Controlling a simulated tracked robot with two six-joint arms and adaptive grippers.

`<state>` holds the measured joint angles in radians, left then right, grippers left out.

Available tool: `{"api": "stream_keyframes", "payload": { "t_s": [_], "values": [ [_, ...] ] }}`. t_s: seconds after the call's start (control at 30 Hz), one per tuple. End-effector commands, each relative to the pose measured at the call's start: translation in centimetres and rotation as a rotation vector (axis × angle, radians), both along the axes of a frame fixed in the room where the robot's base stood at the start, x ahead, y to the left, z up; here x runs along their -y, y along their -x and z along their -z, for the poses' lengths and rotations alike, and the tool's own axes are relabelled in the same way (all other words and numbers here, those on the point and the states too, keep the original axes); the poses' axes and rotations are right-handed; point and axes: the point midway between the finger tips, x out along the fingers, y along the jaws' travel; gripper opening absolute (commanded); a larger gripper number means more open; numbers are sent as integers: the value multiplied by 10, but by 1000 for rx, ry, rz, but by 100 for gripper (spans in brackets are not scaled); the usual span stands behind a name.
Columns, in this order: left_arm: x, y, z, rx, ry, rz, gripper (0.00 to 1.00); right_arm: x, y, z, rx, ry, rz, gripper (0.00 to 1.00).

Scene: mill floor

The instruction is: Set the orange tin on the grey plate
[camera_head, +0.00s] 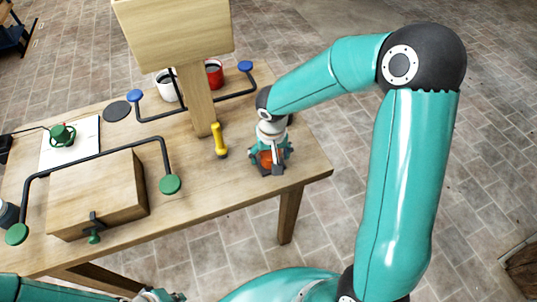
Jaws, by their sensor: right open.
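The orange tin (264,158) stands near the right end of the wooden table. My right gripper (270,162) is over it from above, with its open fingers around the tin's sides and hiding much of it. I cannot tell whether the fingers touch it. The grey plate (117,111) is a dark flat disc near the table's far left edge, and it looks bare. My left gripper (156,296) shows only in part at the bottom edge, below the table's near edge; its fingers cannot be made out.
A wooden post (197,100) with a large block on top stands between tin and plate. A yellow object (218,140) is left of the tin. A bar with blue knobs (155,117), mugs (214,73) behind it, and a wooden box (98,194) with a green-knobbed bar also occupy the table.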

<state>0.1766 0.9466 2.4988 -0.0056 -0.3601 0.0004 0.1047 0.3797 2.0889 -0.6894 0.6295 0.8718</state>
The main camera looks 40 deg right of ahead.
Motion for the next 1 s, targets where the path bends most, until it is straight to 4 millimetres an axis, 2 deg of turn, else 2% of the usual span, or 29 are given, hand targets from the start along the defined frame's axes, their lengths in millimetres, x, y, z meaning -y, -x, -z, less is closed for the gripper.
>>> {"api": "stream_keyframes", "payload": {
  "t_s": [0.17, 0.5, 0.7, 1.0],
  "values": [
    [0, 0, -3, 0, 0, 0, 0, 0, 0, -14, 5, 1, 2, 81],
    [0, 0, -3, 0, 0, 0, 0, -4, 7, -80, 6, 1, 1, 81],
    [0, 0, -3, 0, 0, 0, 0, -6, 11, -110, 4, 1, 0, 81],
    [0, 0, -3, 0, 0, 0, 0, -6, 13, -121, 0, 0, -1, 81]
  ]
}}
